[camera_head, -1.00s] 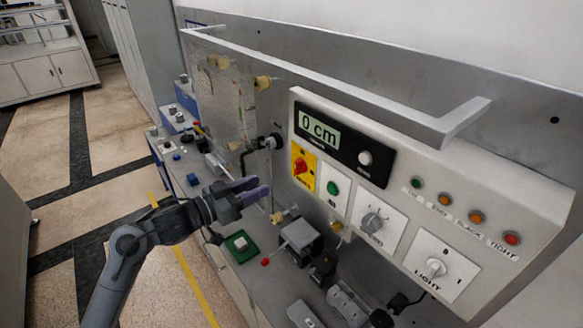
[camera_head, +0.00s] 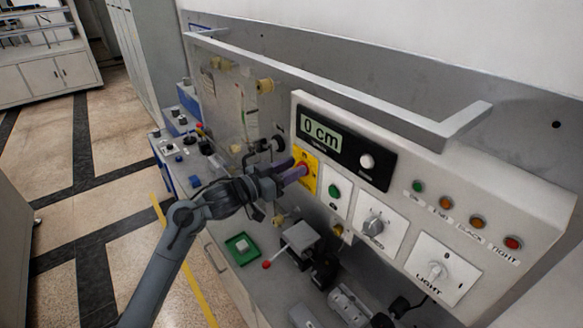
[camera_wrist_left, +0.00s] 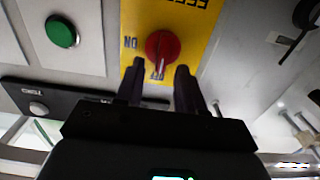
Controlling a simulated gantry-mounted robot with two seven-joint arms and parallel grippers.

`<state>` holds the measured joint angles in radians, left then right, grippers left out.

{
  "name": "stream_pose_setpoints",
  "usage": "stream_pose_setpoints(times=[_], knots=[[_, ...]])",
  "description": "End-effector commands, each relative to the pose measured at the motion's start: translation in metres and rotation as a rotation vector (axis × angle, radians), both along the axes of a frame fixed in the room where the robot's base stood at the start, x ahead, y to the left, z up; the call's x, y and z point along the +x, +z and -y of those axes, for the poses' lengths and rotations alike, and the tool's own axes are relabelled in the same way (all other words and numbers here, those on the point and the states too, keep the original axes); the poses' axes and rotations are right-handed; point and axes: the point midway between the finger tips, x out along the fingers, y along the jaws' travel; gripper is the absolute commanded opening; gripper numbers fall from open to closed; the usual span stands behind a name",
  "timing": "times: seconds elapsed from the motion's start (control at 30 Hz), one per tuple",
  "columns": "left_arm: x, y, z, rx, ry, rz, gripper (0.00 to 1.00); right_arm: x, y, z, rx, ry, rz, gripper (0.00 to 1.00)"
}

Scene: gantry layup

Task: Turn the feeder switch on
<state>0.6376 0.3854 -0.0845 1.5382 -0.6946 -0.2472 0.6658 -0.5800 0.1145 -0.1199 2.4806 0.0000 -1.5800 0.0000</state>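The feeder switch is a red rotary knob (camera_head: 303,168) on a yellow plate (camera_head: 312,183) on the control panel. In the left wrist view the knob (camera_wrist_left: 163,44) stands on its yellow plate (camera_wrist_left: 198,18), with "ON" lettering beside it. My left gripper (camera_head: 291,171) is right at the switch and partly covers it in the head view. In the wrist view the left gripper (camera_wrist_left: 159,72) has its two dark fingers apart, one to each side of the knob's lower edge. I cannot tell whether they touch it. My right gripper is not in view.
A green button (camera_head: 334,190) is beside the switch, and a display reading 0 cm (camera_head: 321,135) is above it. Further right are a grey rotary knob (camera_head: 373,227) and a light switch (camera_head: 436,270). A grey rail (camera_head: 330,85) runs above the panel.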

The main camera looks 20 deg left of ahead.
Motion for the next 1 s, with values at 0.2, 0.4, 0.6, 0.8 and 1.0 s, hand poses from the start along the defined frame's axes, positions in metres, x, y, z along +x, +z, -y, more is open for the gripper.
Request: stream_pose_setpoints(times=[0.2, 0.4, 0.6, 0.8, 1.0], knots=[[0.0029, -0.0001, 0.0018, 0.001, 0.000, 0.001, 0.38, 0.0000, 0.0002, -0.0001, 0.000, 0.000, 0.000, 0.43], [0.0027, -0.0001, 0.0018, 0.001, 0.000, 0.001, 0.29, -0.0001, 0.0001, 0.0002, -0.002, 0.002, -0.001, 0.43], [0.0026, -0.0001, 0.0016, 0.001, 0.000, 0.001, 0.00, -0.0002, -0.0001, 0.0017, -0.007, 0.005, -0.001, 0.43], [0.0025, -0.0002, 0.0017, 0.002, 0.000, 0.001, 0.00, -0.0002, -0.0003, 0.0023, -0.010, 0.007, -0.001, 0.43], [0.0021, -0.0002, 0.0020, 0.028, 0.000, 0.017, 0.00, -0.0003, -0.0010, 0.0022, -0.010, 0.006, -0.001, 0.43]])
